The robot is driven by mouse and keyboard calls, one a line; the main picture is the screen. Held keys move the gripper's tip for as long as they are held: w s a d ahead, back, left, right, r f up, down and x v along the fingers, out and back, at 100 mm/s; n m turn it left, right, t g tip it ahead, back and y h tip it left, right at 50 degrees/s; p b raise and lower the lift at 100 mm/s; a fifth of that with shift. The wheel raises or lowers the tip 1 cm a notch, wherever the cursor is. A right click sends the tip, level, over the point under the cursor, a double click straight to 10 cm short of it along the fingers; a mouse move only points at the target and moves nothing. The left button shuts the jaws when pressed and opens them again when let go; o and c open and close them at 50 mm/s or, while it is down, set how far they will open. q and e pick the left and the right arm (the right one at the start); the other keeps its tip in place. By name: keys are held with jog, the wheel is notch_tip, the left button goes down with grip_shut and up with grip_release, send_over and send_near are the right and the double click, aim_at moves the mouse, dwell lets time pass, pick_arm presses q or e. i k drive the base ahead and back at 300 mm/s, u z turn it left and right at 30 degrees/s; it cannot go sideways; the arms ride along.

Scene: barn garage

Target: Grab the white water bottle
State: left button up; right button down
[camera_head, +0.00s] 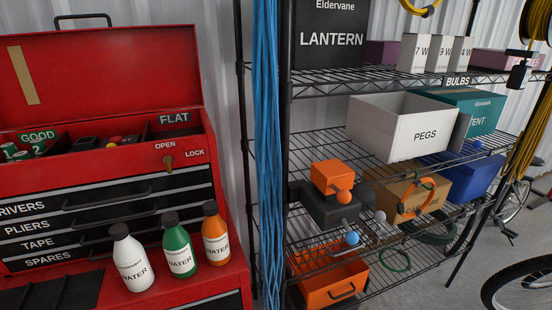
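The white water bottle (132,265) stands upright on the red tool cabinet's top (200,280), at lower left. It has a black cap and a dark "WATER" label. A green water bottle (179,252) stands close to its right, and an orange water bottle (215,240) stands further right. Both have black caps and the same kind of label. Neither of my grippers shows in the head view. Nothing is seen holding the white bottle.
The red toolbox (100,75) with labelled drawers is behind the bottles, lid open. A black ridged mat or tray (58,292) lies left of them. Blue cords (268,150) hang to the right, before a wire shelf with a white PEGS box (390,128).

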aim_at(130, 258)
jog(key=u, duration=0.05)
jog(key=k, duration=0.5)
jog(key=z, duration=1.7)
jog(key=i, duration=1.2)
jog(key=u, duration=2.15)
